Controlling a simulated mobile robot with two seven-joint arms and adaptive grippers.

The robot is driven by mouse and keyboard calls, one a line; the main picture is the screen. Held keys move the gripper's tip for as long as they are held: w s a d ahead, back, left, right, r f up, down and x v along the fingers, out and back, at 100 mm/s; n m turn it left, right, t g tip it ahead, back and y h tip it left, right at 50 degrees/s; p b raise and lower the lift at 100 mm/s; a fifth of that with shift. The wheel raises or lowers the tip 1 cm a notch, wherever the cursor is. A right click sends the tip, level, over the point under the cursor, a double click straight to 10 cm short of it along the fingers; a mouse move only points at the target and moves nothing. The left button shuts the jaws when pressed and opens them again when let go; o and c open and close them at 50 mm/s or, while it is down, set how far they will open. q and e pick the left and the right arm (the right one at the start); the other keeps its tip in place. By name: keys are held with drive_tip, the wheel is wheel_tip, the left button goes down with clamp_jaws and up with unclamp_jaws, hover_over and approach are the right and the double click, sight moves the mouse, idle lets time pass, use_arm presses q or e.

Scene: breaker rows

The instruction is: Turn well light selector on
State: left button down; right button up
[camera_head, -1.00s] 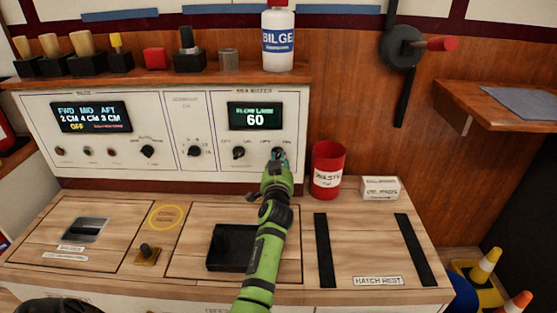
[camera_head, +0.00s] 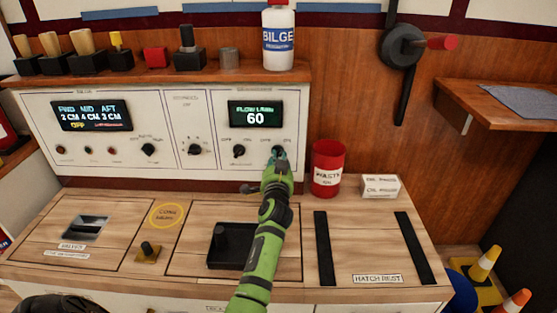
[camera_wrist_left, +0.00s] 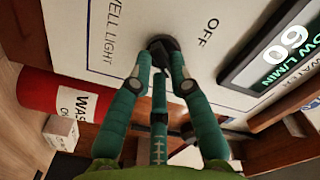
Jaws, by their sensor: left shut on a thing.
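The well light selector is a dark round knob (camera_head: 278,150) at the right end of the white control panel (camera_head: 210,165). In the left wrist view the dark knob (camera_wrist_left: 163,43) sits beside the printed words "WELL LIGHT" and "OFF". My left gripper (camera_head: 276,158) reaches up to the panel from the front. In the left wrist view its teal fingers (camera_wrist_left: 160,62) are closed around the knob. The fingers hide part of the knob, so I cannot tell which way it points. My right gripper is not in view.
Another dark knob (camera_head: 238,151) sits just left of the held one, under the display reading 60 (camera_head: 256,115). A red waste can (camera_head: 327,168) and a white box (camera_head: 381,186) stand close on the right. A black tray (camera_head: 230,247) lies below the arm.

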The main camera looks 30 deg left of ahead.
use_arm(q)
drive_tip(key=c, duration=1.1)
unclamp_jaws()
drive_tip(key=shift+c, duration=0.2)
drive_tip(key=shift+s+d, duration=0.15)
drive_tip(key=shift+s, duration=0.15)
drive_tip(key=v, duration=0.6)
drive_tip(key=shift+s+d, duration=0.2)
drive_tip(key=shift+s, duration=0.1)
